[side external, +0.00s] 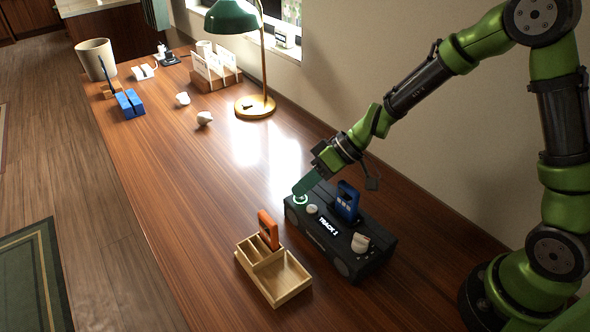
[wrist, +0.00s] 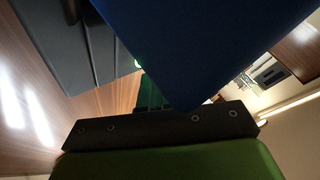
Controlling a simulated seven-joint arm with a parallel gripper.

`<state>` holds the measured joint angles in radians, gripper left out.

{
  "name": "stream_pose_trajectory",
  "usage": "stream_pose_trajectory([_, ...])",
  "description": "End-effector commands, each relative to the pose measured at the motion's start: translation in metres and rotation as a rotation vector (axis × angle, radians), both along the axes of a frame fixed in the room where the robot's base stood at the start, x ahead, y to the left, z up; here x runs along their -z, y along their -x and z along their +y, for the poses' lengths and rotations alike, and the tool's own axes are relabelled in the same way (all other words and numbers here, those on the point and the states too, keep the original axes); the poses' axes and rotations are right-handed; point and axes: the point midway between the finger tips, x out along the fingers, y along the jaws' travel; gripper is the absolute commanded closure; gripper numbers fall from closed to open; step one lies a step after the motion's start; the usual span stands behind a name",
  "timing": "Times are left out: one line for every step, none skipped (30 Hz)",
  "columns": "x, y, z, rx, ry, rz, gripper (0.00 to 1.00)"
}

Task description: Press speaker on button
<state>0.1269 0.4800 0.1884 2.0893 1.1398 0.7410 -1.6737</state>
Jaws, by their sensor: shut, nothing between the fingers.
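The black speaker (side external: 340,232) sits on the wooden counter, with a lit "TRACK 1" display on its face. A round button with a glowing pale-green ring (side external: 300,199) is at the left end of its top. My gripper (side external: 303,188) is shut and empty, its dark green fingertips at this button; they partly cover it, and I cannot tell whether it is pressed in. In the wrist view the fingers (wrist: 147,95) are partly hidden by a large blue surface, and a small green glow shows beyond them.
A blue handled piece (side external: 347,200), a small pale knob (side external: 312,209) and a larger pale knob (side external: 360,243) are on the speaker. A wooden tray (side external: 289,291) with an orange piece (side external: 268,230) stands in front. A green lamp (side external: 254,107) stands farther back.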

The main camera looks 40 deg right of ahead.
Motion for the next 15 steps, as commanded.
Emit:
stream_pose_trajectory([0.0008, 0.0, 0.0, 0.001, 0.0, 0.001, 1.0])
stream_pose_trajectory([0.0011, 0.0, -0.0001, 0.001, 0.0, 0.001, 1.0])
stream_pose_trajectory([0.0016, 0.0, -0.0001, 0.001, 0.0, 0.001, 1.0])
stream_pose_trajectory([0.002, 0.0, -0.0001, 0.001, 0.0, 0.001, 1.0])
stream_pose_trajectory([0.002, -0.0001, -0.0001, 0.001, 0.0, 0.001, 1.0])
stream_pose_trajectory([0.002, 0.0, -0.0001, 0.001, 0.0, 0.001, 1.0])
stream_pose_trajectory([0.002, 0.0, -0.0001, 0.001, 0.0, 0.001, 1.0])
stream_pose_trajectory([0.0018, 0.0, -0.0001, 0.001, 0.0, 0.001, 1.0])
stream_pose_trajectory([0.0013, -0.0001, -0.0001, 0.0, 0.0, 0.0, 1.0])
stream_pose_trajectory([0.0006, 0.0, -0.0001, 0.0, 0.0, 0.0, 1.0])
stream_pose_trajectory([-0.0002, 0.0, -0.0001, -0.001, 0.0, -0.001, 1.0])
stream_pose_trajectory([-0.0016, 0.0, -0.0001, -0.001, 0.0, -0.001, 1.0])
stream_pose_trajectory([-0.0028, 0.0, -0.0001, -0.001, 0.0, -0.001, 1.0])
stream_pose_trajectory([-0.0042, -0.0001, -0.0001, 0.0, 0.001, -0.001, 1.0])
stream_pose_trajectory([-0.0062, -0.0001, -0.0002, 0.0, 0.001, -0.002, 1.0])
